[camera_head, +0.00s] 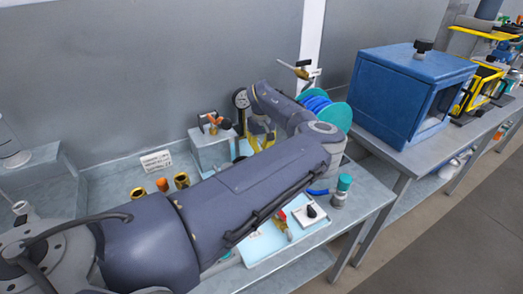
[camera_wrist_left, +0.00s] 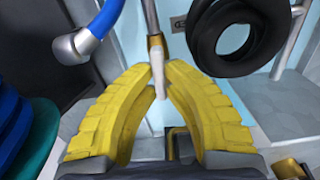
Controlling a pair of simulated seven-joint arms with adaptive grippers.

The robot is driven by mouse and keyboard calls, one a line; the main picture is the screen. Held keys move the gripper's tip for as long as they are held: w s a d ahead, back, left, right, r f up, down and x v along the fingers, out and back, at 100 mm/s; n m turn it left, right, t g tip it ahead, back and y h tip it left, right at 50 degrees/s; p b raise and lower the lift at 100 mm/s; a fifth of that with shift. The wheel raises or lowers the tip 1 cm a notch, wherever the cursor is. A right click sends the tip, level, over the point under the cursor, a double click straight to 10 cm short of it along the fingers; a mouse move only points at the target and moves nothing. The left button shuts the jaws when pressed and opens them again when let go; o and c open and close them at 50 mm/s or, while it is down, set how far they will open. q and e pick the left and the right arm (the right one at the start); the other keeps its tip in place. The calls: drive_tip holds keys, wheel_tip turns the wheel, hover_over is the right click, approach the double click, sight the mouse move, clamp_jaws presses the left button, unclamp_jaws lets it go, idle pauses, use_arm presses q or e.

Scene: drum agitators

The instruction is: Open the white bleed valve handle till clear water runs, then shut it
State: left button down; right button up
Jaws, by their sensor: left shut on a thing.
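The white bleed valve handle (camera_wrist_left: 158,80) is a small pale lever below a brass fitting (camera_wrist_left: 156,42) on a thin vertical pipe in the left wrist view. My left gripper (camera_wrist_left: 159,92) is shut on this handle, with its two yellow fingertips on either side of it. In the head view my left gripper (camera_head: 262,137) is at the back of the bench, and my own arm hides much of the area around it. The handle cannot be made out there. No water is visible. My right gripper is in neither view.
A dial gauge (camera_head: 241,100) and a grey block with an orange handle (camera_head: 213,122) stand beside the gripper. A teal reel with blue hose (camera_head: 323,105) is to the right. A blue hose end (camera_wrist_left: 85,40) hangs near the fingers. A blue cabinet (camera_head: 410,90) stands farther right.

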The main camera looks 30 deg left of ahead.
use_arm(q)
drive_tip(key=c, duration=1.5)
unclamp_jaws()
drive_tip(key=shift+o, duration=0.2)
wheel_tip(320, 180, up, 12)
